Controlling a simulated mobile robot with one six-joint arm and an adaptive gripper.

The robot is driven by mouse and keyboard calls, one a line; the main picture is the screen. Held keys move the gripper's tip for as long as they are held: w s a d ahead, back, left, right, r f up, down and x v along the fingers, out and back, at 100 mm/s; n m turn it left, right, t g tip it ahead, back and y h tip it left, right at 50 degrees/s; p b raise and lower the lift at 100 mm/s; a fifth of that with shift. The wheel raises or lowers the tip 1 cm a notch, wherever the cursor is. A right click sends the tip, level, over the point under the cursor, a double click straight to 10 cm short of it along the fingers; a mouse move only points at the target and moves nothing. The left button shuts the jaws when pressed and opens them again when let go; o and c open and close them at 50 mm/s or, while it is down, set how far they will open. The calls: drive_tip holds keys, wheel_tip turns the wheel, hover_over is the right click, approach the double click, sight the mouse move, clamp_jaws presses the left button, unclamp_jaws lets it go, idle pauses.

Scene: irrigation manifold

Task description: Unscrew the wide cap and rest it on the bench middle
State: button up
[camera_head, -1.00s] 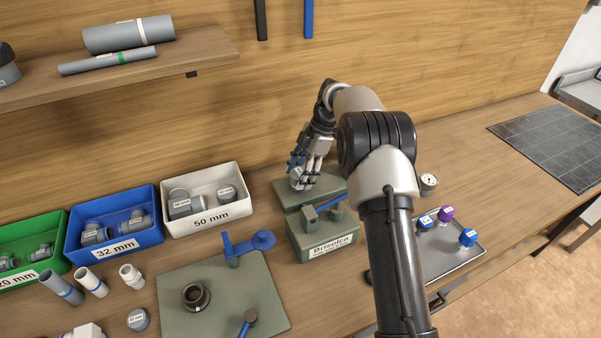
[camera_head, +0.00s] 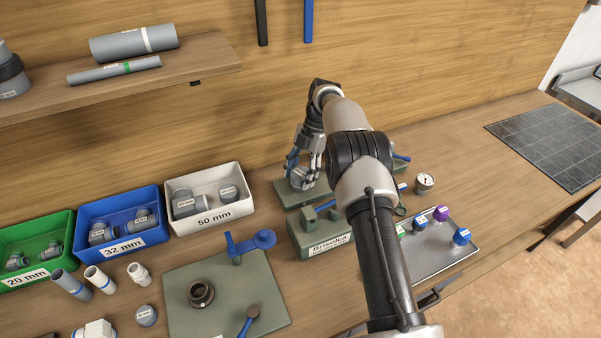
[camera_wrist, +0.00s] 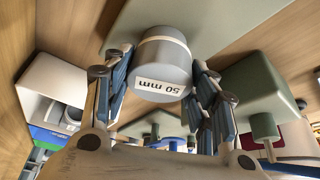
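The wide cap (camera_wrist: 163,62), grey with a "50 mm" label, shows in the wrist view between the fingers of my gripper (camera_wrist: 163,80). Behind it is a green surface. The fingers flank the cap on both sides, very near it; whether they press on it cannot be told. In the head view my gripper (camera_head: 303,178) is over the green fixture (camera_head: 285,195) at the back of the bench, and my arm hides part of that area. The bench middle has a green mat (camera_head: 270,300) with a dark ring fitting (camera_head: 201,293) on it.
A green block labelled Brisolca (camera_head: 315,240) stands just in front. A white 50 mm bin (camera_head: 215,217) and a blue 32 mm bin (camera_head: 125,244) are to the left. A blue-handled tool (camera_head: 250,243) stands at the mat's back edge. A tray (camera_head: 440,255) with coloured caps lies right.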

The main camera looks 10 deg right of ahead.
sight(300, 173)
drive_tip(key=o, duration=0.5)
drive_tip(key=shift+o, duration=1.1)
drive_tip(key=shift+r, duration=0.1)
drive_tip(key=shift+r+p, duration=2.65)
drive_tip(key=shift+r, duration=1.1)
drive_tip(key=shift+f, duration=0.1)
